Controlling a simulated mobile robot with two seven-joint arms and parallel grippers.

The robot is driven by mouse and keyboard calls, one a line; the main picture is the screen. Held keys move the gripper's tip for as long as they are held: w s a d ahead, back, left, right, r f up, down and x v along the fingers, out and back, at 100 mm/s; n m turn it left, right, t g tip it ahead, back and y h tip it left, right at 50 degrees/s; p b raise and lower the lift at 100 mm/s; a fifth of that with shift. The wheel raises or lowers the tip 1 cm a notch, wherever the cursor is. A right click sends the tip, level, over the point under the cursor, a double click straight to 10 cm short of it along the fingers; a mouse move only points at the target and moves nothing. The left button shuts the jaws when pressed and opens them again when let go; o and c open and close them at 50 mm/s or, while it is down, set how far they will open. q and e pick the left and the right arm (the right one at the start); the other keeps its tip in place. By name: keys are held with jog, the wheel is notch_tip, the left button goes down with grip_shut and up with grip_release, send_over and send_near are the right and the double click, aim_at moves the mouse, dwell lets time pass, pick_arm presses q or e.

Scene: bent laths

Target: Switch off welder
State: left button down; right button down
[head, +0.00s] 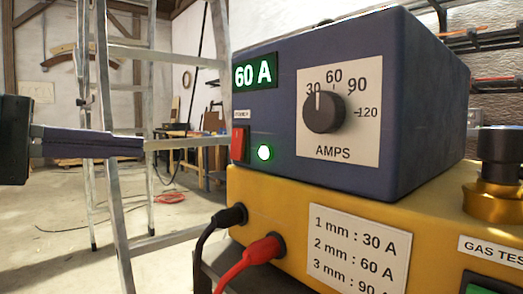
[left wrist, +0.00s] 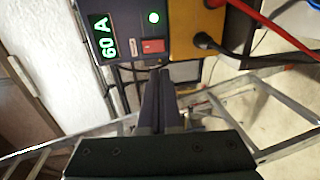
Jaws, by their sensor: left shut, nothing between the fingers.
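The welder (head: 430,110) is a dark blue box on top of a yellow unit (head: 300,195). Its display (head: 255,73) reads 60 A, and its green lamp (head: 264,153) is lit. The red rocker switch (head: 238,144) is at the left of the front, under a small label; it also shows in the left wrist view (left wrist: 153,46). A black dial (head: 323,112) sits on the AMPS scale. My left gripper (head: 140,147) is shut and empty, pointing at the switch from the left with a gap between. In the left wrist view its fingertips (left wrist: 158,72) lie just below the switch. My right gripper is not in view.
A metal ladder (head: 110,180) stands behind my left gripper. A black plug (head: 232,214) and a red plug (head: 264,250) with cables stick out of the yellow unit's front, below the switch. A brass-coloured fitting (head: 492,200) is at right. Open floor lies at left.

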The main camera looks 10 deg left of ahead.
pick_arm(q)
jog(key=p, duration=0.2)
send_near(233, 153)
jog(key=shift+b+x, duration=0.5)
jog(key=shift+x, duration=2.9)
